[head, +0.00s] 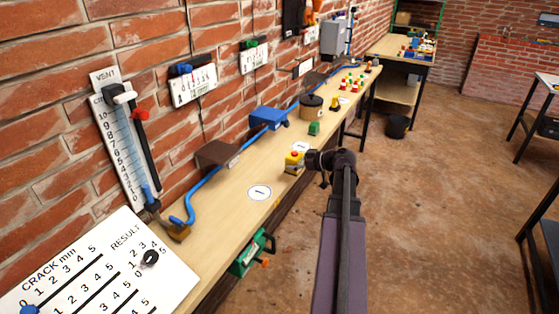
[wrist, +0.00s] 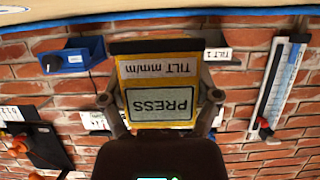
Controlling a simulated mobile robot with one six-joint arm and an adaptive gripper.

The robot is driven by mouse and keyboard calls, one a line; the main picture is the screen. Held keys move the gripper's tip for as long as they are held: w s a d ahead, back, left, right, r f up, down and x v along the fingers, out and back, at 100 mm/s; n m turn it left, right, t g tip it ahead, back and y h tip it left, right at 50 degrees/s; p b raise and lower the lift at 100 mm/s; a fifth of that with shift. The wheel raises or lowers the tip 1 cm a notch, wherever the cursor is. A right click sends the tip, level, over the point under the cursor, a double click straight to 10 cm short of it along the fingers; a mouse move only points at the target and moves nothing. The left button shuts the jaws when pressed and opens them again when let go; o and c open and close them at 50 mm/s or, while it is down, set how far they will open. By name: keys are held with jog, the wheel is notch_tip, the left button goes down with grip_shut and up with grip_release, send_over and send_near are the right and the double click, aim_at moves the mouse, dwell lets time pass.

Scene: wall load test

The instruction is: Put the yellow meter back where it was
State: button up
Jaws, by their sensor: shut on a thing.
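The yellow meter (wrist: 133,90) fills the middle of the wrist view, its face upside down with the words TILT mm/m and PRESS. My gripper (wrist: 160,98) is shut on it, one finger at each side. In the head view, my gripper (head: 316,160) points left toward the wall, and the yellow meter (head: 293,166) with a red top shows at its tip, over the bench's front part. I cannot tell whether the meter touches the bench. Two white numbered discs lie on the bench, one nearer (head: 259,192) and one just behind the meter (head: 301,147).
The long wooden bench (head: 228,204) runs along the brick wall. A green tool (head: 250,254) hangs at the front edge.

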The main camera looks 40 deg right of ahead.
send_over(279, 166)
jog(key=s, duration=0.1)
jog(key=shift+s+f+b, duration=0.1)
jog(key=shift+f+b, duration=0.25)
jog(key=shift+f, duration=0.1)
jog(key=shift+w, duration=0.55)
notch_tip(279, 166, down, 4)
jog(key=b, duration=0.3)
jog(key=shift+r+b, duration=0.15)
jog(key=shift+b, duration=0.2)
jog(key=o, duration=1.1)
jog(key=shift+o, duration=0.2)
jog(key=shift+r, duration=0.15)
jog(key=p+v, duration=0.4)
jog(key=v, duration=0.8)
jog(key=shift+p, duration=0.3)
